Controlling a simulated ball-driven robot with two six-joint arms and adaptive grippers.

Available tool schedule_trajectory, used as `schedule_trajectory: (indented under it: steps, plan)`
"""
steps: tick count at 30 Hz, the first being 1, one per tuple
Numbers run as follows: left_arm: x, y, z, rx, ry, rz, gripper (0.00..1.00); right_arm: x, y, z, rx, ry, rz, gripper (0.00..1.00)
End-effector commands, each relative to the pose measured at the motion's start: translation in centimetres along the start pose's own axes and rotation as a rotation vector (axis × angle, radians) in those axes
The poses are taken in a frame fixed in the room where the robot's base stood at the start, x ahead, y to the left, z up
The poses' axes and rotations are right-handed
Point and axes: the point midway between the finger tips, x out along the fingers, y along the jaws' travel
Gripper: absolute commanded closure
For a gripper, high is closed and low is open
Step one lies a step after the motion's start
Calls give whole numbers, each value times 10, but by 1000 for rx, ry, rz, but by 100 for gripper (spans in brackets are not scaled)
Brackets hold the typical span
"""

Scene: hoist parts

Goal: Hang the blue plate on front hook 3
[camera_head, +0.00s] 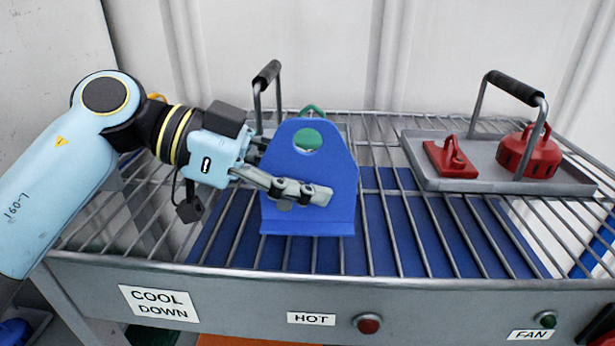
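The blue plate (331,180) is upright in the middle of the camera_head view, over the wire rack. It has a round hole near its top and a lip along its bottom edge. My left gripper (290,185) reaches in from the left at the plate's left side. One finger lies across the plate's front face and the other goes behind it, so it looks shut on the plate. Whether the plate's bottom touches the rack is hard to tell. No front hook is in view.
The wire rack (392,222) has a front panel with labels, a red button (367,323) and a green button (545,319). A grey tray (415,150) holds two red parts (528,152) at right. A black handle (266,75) and a green part stand behind the plate.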

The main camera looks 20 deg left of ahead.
Motion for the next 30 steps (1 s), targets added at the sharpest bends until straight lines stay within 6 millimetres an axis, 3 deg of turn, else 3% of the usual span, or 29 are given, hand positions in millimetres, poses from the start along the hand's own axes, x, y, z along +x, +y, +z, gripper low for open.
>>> schedule_trajectory:
  steps: [11,17,19,30]
  plan:
    - [0,0,1,2,0,0,70,3,4,1,-2,-1,4,60]
    - [3,0,7,2,-1,0,70,24,2,8,-3,-12,4,60]
    - [-13,0,-2,1,-6,0,70,2,3,2,-1,-5,3,60]
    - [-70,-7,-7,1,-7,1,70,-61,8,-19,1,28,4,60]
